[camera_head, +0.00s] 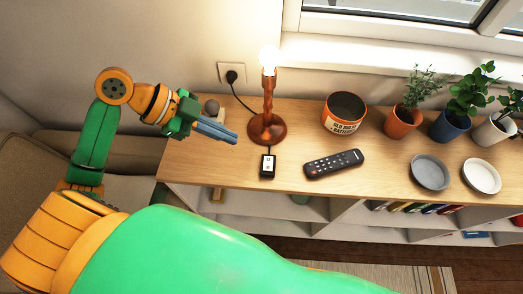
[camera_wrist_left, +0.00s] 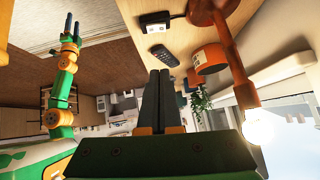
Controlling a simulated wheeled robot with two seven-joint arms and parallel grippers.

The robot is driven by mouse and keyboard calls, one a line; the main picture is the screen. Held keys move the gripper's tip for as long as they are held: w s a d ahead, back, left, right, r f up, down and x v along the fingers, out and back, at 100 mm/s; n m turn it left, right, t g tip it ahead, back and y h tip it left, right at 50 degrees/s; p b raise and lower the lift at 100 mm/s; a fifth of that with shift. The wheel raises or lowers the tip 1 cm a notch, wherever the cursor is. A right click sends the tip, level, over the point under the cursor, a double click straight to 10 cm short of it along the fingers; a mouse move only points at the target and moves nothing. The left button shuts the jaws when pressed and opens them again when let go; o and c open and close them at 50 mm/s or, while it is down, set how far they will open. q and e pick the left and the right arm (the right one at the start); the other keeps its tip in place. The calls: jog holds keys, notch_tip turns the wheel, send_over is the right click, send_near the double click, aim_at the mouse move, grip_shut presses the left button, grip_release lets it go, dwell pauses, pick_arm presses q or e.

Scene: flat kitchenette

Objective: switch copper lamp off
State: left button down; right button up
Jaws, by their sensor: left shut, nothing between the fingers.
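The copper lamp (camera_head: 268,100) stands upright on the wooden shelf top, and its bulb (camera_head: 269,58) is lit. A small dark switch box (camera_head: 267,165) with a pale face lies in front of its base, on the lamp's cord. My left gripper (camera_head: 235,139) is shut and empty, left of the lamp base and apart from it. In the left wrist view the shut fingers (camera_wrist_left: 155,75) point toward the shelf side, with the switch box (camera_wrist_left: 154,22) and lamp (camera_wrist_left: 232,60) beyond. My right gripper (camera_wrist_left: 72,26) shows there, its fingers apart and empty.
A black remote (camera_head: 334,163) lies right of the switch box. An orange-brown pot (camera_head: 344,114), several potted plants and two small dishes (camera_head: 430,172) stand farther right. A wall socket (camera_head: 231,74) is behind. A small round dark object (camera_head: 211,107) is behind my left gripper.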

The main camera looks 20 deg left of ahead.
pick_arm(q)
jog(key=p, duration=0.2)
send_over(272, 160)
jog(key=s+a, duration=0.2)
jog(key=a, duration=0.1)
notch_tip(272, 160, down, 7)
jog(key=f, duration=0.3)
jog(key=shift+w+d+f, duration=0.25)
jog(key=shift+w, duration=0.1)
jog(key=shift+w+a+f, duration=0.1)
jog(key=shift+w+f, duration=0.05)
jog(key=shift+f, duration=0.25)
pick_arm(e)
jog(key=shift+w+r, duration=0.5)
jog(key=shift+r, duration=0.3)
